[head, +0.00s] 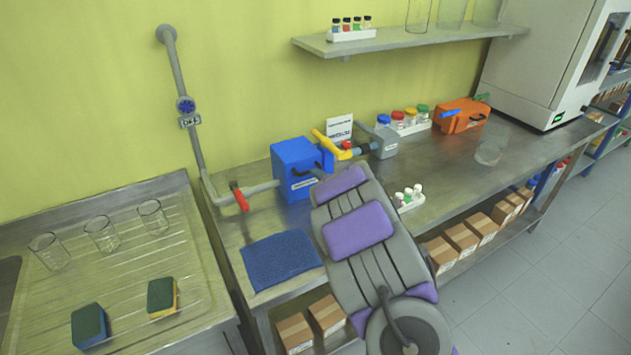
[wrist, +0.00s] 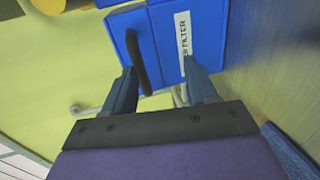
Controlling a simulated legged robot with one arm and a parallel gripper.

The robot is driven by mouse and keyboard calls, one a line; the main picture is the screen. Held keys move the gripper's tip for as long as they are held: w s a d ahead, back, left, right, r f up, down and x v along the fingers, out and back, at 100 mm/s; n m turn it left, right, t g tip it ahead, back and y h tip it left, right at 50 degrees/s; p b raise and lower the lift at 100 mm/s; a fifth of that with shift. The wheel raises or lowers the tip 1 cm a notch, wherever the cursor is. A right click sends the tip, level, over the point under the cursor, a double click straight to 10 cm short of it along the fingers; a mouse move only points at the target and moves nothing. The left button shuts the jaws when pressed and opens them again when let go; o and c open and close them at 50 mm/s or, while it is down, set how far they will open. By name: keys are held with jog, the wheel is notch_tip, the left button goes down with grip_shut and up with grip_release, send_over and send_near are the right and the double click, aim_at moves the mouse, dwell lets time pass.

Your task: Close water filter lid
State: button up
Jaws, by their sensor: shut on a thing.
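The water filter is a blue box (head: 292,163) on the steel bench, with a white label on its front. In the wrist view the blue box (wrist: 207,35) fills the upper middle. Its lid (wrist: 119,24), a blue panel with a black handle (wrist: 137,62), lies against it on the left. I cannot tell if a gap remains along the seam. My gripper (wrist: 162,72) has one finger beside the handle and the other by the label, and is shut on the lid. The exact contact is hidden. In the head view my arm covers part of the filter's right side.
A yellow-handled valve (head: 331,143) and grey pipe fitting stand right of the filter. A red-handled valve (head: 239,196) is at its left. A blue cloth (head: 281,259) lies in front.

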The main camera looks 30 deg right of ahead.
jog(key=b+v, duration=0.3)
jog(key=v, duration=1.2)
jog(key=shift+s, duration=0.4)
jog(key=shift+r, duration=0.1)
